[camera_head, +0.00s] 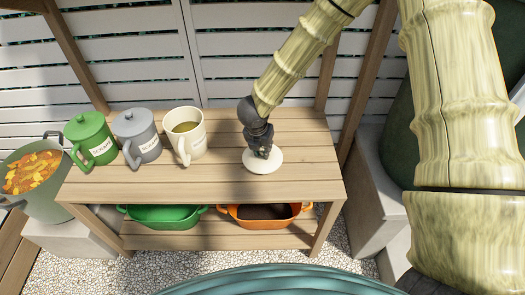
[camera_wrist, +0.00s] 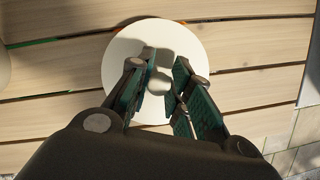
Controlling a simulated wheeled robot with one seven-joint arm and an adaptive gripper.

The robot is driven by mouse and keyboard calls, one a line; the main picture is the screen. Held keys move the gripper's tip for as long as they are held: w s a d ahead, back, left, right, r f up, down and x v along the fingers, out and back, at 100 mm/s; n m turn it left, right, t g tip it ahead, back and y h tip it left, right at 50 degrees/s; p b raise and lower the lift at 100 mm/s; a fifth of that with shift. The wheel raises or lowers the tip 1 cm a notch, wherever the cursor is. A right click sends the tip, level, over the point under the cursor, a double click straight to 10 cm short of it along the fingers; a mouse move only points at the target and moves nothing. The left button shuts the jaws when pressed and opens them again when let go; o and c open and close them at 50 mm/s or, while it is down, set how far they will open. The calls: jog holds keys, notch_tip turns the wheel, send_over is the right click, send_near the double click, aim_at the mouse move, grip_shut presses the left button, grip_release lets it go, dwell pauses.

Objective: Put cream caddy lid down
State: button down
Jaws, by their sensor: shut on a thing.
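The cream lid (camera_head: 262,162) is a round pale disc low over the right part of the wooden bench top; I cannot tell whether it touches the boards. It also shows in the wrist view (camera_wrist: 122,60), with a knob in its middle. My gripper (camera_head: 263,153) is above the lid, its fingers (camera_wrist: 160,90) shut on the knob. The cream caddy (camera_head: 188,134) stands upright and uncovered to the left of the lid, with a yellow-green content visible inside.
A grey caddy (camera_head: 137,136) and a green caddy (camera_head: 91,139), both lidded, stand further left. Green (camera_head: 160,217) and orange (camera_head: 265,216) tubs sit on the lower shelf. The bench top (camera_head: 312,178) is clear around the lid. A slatted wall (camera_head: 140,60) stands behind.

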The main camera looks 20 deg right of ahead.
aim_at(258, 162)
jog(key=shift+x, duration=0.8)
jog(key=shift+s+a, duration=0.15)
jog(key=c, duration=1.3)
grip_release()
jog(key=shift+f, duration=0.1)
jog(key=v, duration=1.2)
jog(key=shift+p, duration=0.4)
